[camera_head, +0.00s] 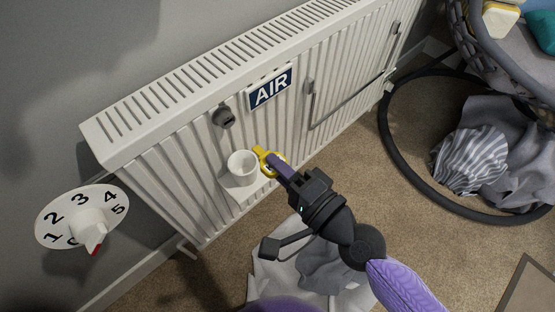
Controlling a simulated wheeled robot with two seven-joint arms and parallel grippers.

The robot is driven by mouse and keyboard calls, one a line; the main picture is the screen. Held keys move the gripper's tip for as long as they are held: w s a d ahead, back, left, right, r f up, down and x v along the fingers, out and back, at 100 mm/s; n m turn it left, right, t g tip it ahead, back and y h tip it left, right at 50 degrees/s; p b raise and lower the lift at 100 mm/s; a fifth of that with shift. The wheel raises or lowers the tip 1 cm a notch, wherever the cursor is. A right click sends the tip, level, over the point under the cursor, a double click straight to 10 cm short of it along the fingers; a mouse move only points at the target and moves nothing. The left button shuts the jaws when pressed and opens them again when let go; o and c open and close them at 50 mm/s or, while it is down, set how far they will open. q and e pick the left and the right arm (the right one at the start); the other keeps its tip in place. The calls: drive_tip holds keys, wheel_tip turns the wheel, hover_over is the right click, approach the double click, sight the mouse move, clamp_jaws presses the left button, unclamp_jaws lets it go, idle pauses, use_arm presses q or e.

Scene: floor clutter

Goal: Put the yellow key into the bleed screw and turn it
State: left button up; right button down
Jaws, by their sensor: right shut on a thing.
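The yellow key (259,152) is held at the fingertips of my right gripper (275,163), which is shut on it. The key is in front of the radiator, beside a white cup (242,164) on a small white holder. The bleed screw (224,117) is a dark grey round fitting with a slot, on the radiator front. It is up and to the left of the key, and the two are apart. The "AIR" label (270,89) is to the right of the screw. My left gripper is not in view.
The white ribbed radiator (170,140) fills the middle. A numbered dial (82,217) is at the lower left. A grey rail (350,99) juts from the radiator on the right. Cloths (470,160) lie inside a dark hoop (391,145) on the carpet. A basket (463,38) is at the upper right.

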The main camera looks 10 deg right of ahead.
drive_tip(key=shift+p+x, duration=0.55)
drive_tip(key=shift+x, duration=2.3)
drive_tip(key=shift+x, duration=1.65)
drive_tip(key=c, duration=0.5)
unclamp_jaws()
drive_tip(key=shift+c, duration=0.2)
approach(255, 147)
drive_tip(key=x, duration=0.3)
drive_tip(key=shift+w+a+f, duration=0.1)
drive_tip(key=shift+w, duration=0.15)
